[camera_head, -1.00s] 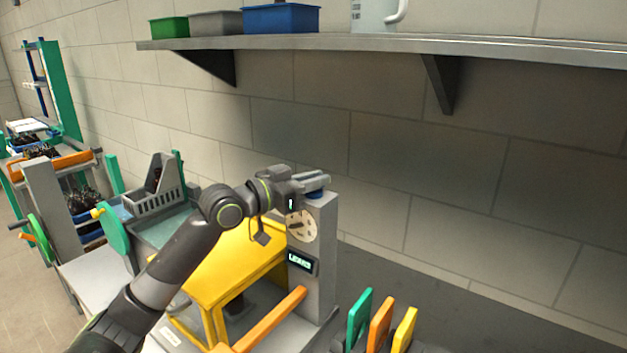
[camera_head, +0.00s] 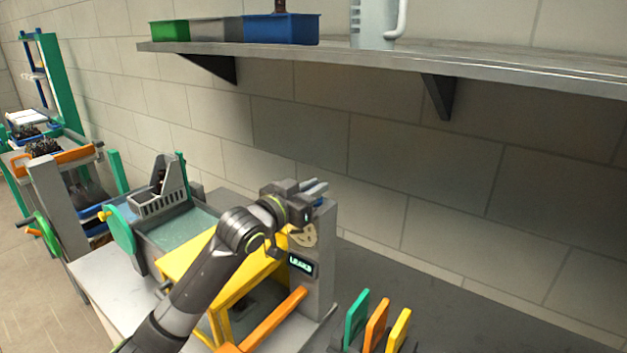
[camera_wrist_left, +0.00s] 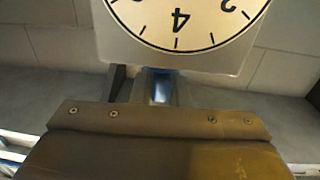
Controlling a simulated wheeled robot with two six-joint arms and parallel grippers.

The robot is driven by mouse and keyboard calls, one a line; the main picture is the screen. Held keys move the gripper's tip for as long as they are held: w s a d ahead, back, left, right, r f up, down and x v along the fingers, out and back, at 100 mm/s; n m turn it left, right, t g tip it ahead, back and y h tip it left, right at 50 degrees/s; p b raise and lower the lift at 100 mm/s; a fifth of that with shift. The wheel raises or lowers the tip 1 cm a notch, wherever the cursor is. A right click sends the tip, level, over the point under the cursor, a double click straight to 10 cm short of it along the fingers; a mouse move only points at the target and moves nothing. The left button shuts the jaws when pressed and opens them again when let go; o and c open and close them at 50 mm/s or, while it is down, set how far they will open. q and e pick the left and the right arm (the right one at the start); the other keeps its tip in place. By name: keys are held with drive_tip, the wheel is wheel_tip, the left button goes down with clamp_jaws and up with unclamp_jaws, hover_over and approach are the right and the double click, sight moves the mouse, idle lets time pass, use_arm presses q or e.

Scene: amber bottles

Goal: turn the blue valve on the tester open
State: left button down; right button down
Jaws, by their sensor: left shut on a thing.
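The tester is a grey column (camera_head: 322,265) with a round cream dial (camera_head: 303,236) and a small dark display with light lettering (camera_head: 301,265). My left gripper (camera_head: 316,188) is at the top of this column, partly in front of the dial. It is shut on the blue valve (camera_head: 320,202), of which only a little blue shows. In the left wrist view the blue valve (camera_wrist_left: 161,88) shows between grey finger parts, below the dial (camera_wrist_left: 180,18), which appears upside down. How far the valve is turned cannot be told. My right gripper is not in view.
A yellow frame (camera_head: 190,262) and an orange bar (camera_head: 272,320) stand beside the column. Green, orange and yellow upright plates (camera_head: 378,322) are at the front right. A shelf (camera_head: 420,58) with bins runs above.

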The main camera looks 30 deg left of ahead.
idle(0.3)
use_arm(q)
drive_tip(key=c, duration=1.4)
unclamp_jaws()
drive_tip(key=shift+s, duration=0.15)
drive_tip(key=shift+s+a+f, duration=0.1)
drive_tip(key=shift+s, duration=0.25)
drive_tip(key=v, duration=1.6)
drive_tip(key=shift+s, duration=0.3)
